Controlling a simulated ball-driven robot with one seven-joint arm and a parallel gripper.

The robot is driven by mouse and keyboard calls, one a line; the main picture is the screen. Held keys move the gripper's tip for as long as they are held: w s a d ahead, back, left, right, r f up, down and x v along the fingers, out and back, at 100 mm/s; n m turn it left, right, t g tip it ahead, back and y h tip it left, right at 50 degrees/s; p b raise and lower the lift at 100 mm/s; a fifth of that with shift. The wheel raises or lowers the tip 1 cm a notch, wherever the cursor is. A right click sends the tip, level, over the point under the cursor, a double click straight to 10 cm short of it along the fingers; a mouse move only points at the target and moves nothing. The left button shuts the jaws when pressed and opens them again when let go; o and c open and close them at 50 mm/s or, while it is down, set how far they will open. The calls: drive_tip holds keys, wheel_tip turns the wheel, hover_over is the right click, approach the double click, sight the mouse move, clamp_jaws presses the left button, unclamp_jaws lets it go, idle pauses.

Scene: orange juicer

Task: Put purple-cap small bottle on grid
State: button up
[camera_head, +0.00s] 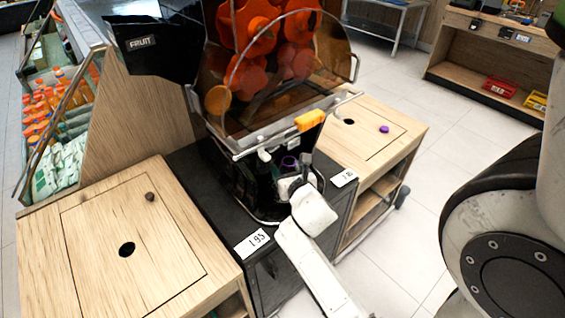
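A purple cap (289,163) shows in the dark recess under the juicer's front cover, right by my gripper (292,178). The bottle body below it is mostly hidden by my gripper. My white arm reaches in from the lower right, with the gripper low at the front of the juicer. The fingers are small and overlap the cap's area, so I cannot tell whether they are shut on the bottle. The grid is not clearly visible; the dark base of the recess (243,197) lies around and below my gripper.
The orange juicer (270,60) has a clear cover with an orange handle (310,120) just above my gripper. Wooden cabinets stand at left (95,230) and right (360,110). A small purple round thing (384,129) is on the right one, a dark one (150,196) on the left.

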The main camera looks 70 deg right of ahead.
drive_tip(key=w+d, duration=0.1)
drive_tip(key=d, duration=0.1)
drive_tip(key=w+d, duration=0.1)
drive_tip(key=shift+w+d, duration=0.35)
drive_tip(key=shift+d, duration=0.05)
drive_tip(key=shift+s+a+f, duration=0.1)
drive_tip(key=shift+s+f, duration=0.05)
drive_tip(key=shift+f, duration=0.55)
drive_tip(key=shift+f, duration=0.1)
drive_tip(key=shift+f, duration=0.1)
drive_tip(key=o, duration=0.8)
drive_tip(key=shift+o, duration=0.2)
